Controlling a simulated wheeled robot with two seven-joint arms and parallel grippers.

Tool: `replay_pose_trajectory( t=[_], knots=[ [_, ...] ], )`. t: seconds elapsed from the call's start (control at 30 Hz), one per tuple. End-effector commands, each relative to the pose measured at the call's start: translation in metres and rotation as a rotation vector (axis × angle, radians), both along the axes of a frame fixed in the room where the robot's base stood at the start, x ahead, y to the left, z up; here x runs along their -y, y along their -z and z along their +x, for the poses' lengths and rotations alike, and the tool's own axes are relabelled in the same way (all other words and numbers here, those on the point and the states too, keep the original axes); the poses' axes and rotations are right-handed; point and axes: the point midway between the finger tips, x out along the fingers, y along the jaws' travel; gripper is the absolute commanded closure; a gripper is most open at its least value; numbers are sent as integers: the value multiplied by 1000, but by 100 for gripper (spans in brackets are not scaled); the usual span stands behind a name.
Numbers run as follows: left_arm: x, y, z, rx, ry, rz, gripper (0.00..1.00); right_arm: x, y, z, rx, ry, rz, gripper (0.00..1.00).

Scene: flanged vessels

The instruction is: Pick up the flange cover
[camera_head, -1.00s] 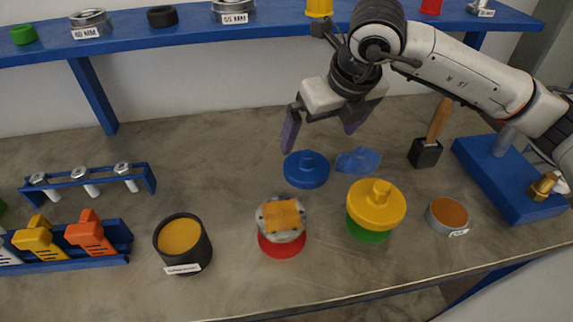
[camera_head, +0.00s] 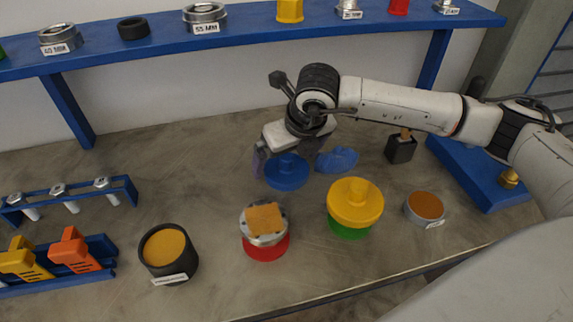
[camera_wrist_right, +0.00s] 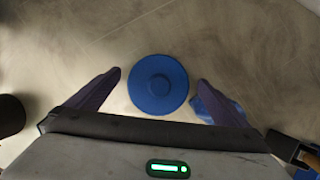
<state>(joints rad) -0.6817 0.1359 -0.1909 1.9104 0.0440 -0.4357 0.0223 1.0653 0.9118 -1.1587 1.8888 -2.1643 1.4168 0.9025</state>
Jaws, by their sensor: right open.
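The blue flange cover (camera_head: 286,174), a round disc with a central knob, lies flat on the table. In the right wrist view the blue cover (camera_wrist_right: 158,85) sits between my two fingers, with a gap on each side. My right gripper (camera_wrist_right: 160,77) is open and empty. In the head view my right gripper (camera_head: 284,164) is right over the blue cover, one finger at its left; the other finger is hard to make out. A yellow cover (camera_head: 355,201) with a knob sits on a green base (camera_head: 348,230). My left gripper is not in view.
A crumpled blue glove-like item (camera_head: 337,159) lies just right of the blue cover. A flanged metal vessel (camera_head: 264,222) on a red base stands in front. A black cup (camera_head: 168,253), grey ring (camera_head: 425,207) and dark-headed tool (camera_head: 401,149) stand around. A blue shelf (camera_head: 240,34) runs behind.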

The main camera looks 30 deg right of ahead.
Motion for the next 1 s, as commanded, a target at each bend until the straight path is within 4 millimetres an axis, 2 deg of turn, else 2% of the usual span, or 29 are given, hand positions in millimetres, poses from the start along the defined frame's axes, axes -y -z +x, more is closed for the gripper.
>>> replay_pose_trajectory(
  t=[0.03, 0.2, 0.27, 0.67, 0.7, 0.73, 0.87, 1.0],
  knots=[
    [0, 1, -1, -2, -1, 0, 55, 0, 0, 0, 0, 0, 0, 5],
    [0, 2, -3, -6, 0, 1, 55, 0, 0, 0, 0, 0, 0, 34],
    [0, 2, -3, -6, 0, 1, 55, 0, 0, 0, 0, 0, 0, 41],
    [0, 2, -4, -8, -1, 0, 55, 0, -1, 0, -1, 0, 0, 42],
    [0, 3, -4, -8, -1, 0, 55, 0, -2, 0, -1, 0, 0, 46],
    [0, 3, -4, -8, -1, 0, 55, 0, -4, 0, -1, 0, 0, 46],
    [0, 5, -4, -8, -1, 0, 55, -1, -16, 1, 2, 0, 1, 47],
    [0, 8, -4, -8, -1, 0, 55, -1, -42, 1, 6, 0, 2, 47]
  ],
)
